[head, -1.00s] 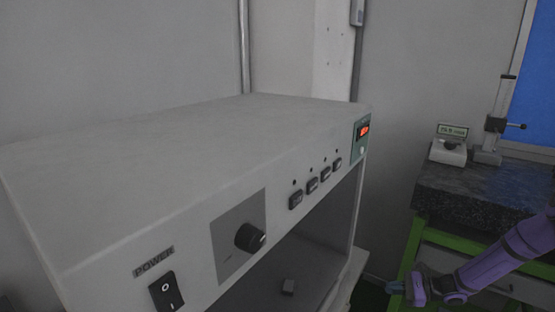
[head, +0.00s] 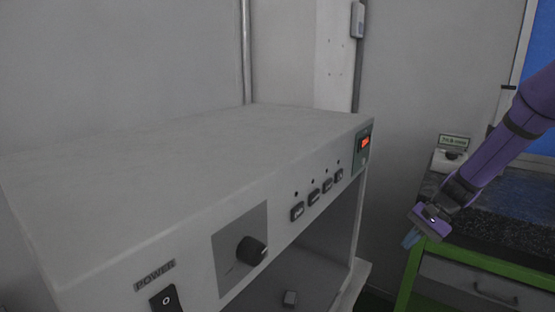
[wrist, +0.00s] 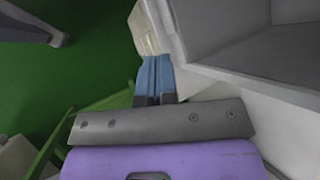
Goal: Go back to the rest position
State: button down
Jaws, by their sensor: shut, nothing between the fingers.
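My gripper (head: 411,239) is at the right of the head view, at the end of my purple arm. It points down and to the left, in front of the green-framed bench. In the wrist view my gripper (wrist: 154,62) has its two blue fingers pressed together with nothing between them. The fingers are apart from the grey machine (head: 165,185), which fills the left and middle of the head view. Part of the machine's pale body and open bay shows at the right of the wrist view.
A bench with a dark speckled top (head: 500,228) and green frame (head: 470,257) stands at the right. A small device with a display (head: 452,142) sits on it, partly behind my arm.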

jog(key=s+a+r+n+t+h, duration=0.1)
jog(key=s+a+r+n+h, duration=0.15)
jog(key=s+r, duration=0.5)
jog(key=s+a+r+n+t+h, duration=0.1)
jog(key=s+r+n+h, duration=0.3)
jog(key=r, duration=0.6)
jog(key=s+r+n+t+h, duration=0.1)
jog(key=s+r+t, duration=0.3)
jog(key=s, duration=1.1)
jog(key=shift+v, duration=1.2)
jog(key=shift+w+n+h, duration=0.2)
jog(key=shift+n+h, duration=0.05)
